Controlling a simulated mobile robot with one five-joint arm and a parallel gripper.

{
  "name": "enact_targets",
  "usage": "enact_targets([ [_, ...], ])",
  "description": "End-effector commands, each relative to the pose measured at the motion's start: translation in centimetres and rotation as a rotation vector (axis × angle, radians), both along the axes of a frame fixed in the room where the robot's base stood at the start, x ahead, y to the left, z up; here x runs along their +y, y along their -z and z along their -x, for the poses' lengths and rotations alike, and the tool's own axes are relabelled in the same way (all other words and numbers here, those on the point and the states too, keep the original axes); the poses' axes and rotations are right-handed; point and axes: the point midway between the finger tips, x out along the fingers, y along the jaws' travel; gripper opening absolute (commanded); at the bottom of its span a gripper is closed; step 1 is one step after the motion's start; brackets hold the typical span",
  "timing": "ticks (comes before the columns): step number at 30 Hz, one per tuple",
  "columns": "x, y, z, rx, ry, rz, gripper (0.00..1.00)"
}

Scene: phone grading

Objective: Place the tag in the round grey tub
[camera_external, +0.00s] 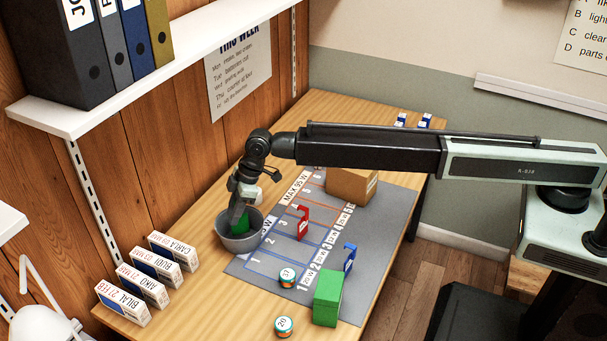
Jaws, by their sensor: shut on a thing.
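The round grey tub (222,241) stands on the table at the left edge of the grey mat. My gripper (237,212) points down into the tub's mouth and is shut on a green tag (242,222). The green tag is inside the rim, partly hidden by the fingers and the tub wall. I cannot tell whether it touches the tub's bottom. A red tag (303,226) stands upright on the mat to the right of the tub. A blue tag (349,260) stands near the mat's right side.
A brown box (350,187) sits at the back. Several name-labelled boxes (122,303) line the left. A shelf with binders (80,50) hangs above.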

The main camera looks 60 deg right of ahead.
Motion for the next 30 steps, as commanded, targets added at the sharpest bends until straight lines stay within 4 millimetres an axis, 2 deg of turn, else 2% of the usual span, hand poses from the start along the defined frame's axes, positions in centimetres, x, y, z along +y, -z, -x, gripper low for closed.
enact_targets([
  [1, 0.0, 1.6, 0.0, 0.0, 0.0, 0.0, 0.0],
  [4, 0.0, 3.2, 0.0, 0.0, 0.0, 0.0, 0.0],
  [11, 0.0, 2.8, 0.0, 0.0, 0.0, 0.0, 0.0],
  [15, 0.0, 3.2, 0.0, 0.0, 0.0, 0.0, 0.0],
  [16, 0.0, 3.1, 0.0, 0.0, 0.0, 0.0, 0.34],
  [18, 0.0, 3.1, 0.0, 0.0, 0.0, 0.0, 0.5],
  [30, 0.0, 2.6, 0.0, 0.0, 0.0, 0.0, 0.5],
])
